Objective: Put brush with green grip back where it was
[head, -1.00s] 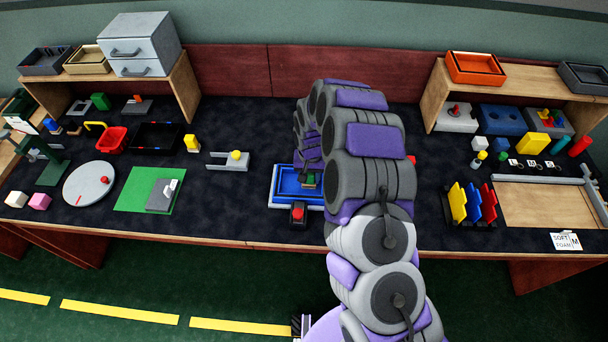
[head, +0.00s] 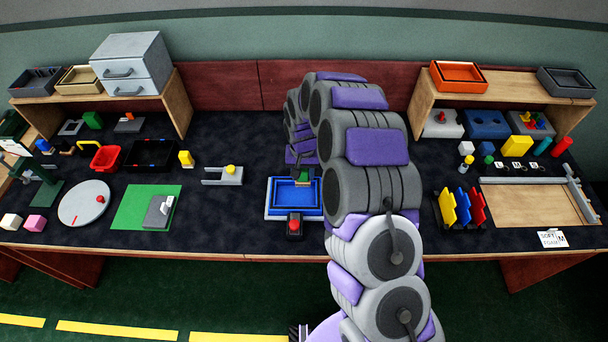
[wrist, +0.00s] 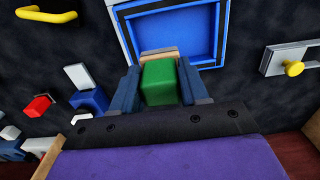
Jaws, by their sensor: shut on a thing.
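My gripper (wrist: 160,88) is shut on the brush with the green grip (wrist: 158,80). The green block-like grip sits between the two fingers, with a tan strip at its far end. In the head view the green grip (head: 304,175) shows just below my wrist, over the far part of the blue tray (head: 290,199). The tray has a pale rim and also shows in the wrist view (wrist: 180,35), just beyond the brush. I cannot tell whether the brush touches the tray. The bristles are hidden, and my arm covers the table to the right of the tray.
A black block with a red button (head: 294,225) stands at the tray's front. A grey slotted fixture with a yellow knob (head: 230,171) is to the left. A rack of coloured plates (head: 461,210) is at the right. Dark table is clear between fixture and tray.

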